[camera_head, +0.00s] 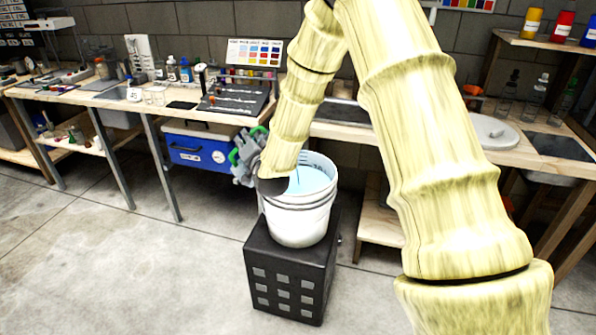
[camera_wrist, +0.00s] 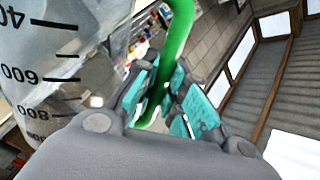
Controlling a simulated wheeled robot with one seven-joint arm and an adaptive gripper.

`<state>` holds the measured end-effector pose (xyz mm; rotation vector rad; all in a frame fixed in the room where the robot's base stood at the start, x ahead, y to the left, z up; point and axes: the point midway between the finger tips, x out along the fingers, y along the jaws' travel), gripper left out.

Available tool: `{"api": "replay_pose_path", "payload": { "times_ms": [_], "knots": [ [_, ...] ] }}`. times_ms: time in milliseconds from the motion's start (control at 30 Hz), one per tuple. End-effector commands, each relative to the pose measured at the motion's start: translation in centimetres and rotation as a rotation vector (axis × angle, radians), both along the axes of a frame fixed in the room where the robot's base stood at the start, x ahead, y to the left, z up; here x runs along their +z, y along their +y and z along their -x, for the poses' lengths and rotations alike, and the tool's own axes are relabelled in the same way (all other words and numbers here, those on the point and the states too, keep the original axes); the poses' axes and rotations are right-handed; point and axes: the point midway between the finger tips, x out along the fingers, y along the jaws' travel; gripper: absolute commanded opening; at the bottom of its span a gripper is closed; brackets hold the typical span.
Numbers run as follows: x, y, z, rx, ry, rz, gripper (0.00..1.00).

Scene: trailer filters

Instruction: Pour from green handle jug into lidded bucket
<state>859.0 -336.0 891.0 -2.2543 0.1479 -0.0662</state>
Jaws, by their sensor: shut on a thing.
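My gripper (camera_head: 246,156) is beside the left rim of the white bucket (camera_head: 300,222) in the head view. In the wrist view, its teal-padded fingers (camera_wrist: 170,98) are shut around the green handle of the jug (camera_wrist: 176,42). The jug's clear body (camera_wrist: 42,62), with black volume marks, fills the left of the wrist view; its spout and contents are out of sight there. In the head view my arm hides most of the jug. The bucket stands upright, its top open, with pale blue inside. I cannot tell whether liquid is flowing.
The bucket stands on a black box (camera_head: 290,283) on the concrete floor. A workbench with bottles and a blue cooler (camera_head: 200,148) are behind it. A round pale lid (camera_head: 492,131) lies on the right bench. The floor at front left is clear.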

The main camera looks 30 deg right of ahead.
Motion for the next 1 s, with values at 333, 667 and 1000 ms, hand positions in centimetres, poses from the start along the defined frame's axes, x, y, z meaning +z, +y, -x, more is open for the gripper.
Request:
{"api": "replay_pose_path", "payload": {
  "times_ms": [333, 667, 1000],
  "knots": [
    [0.04, -0.19, -0.03, 0.0, -0.006, -0.024, 0.0],
    [-0.08, -0.32, -0.01, 0.0, -0.008, -0.042, 0.0],
    [-0.17, -0.41, 0.0, 0.0, -0.011, -0.06, 0.0]
  ]
}}
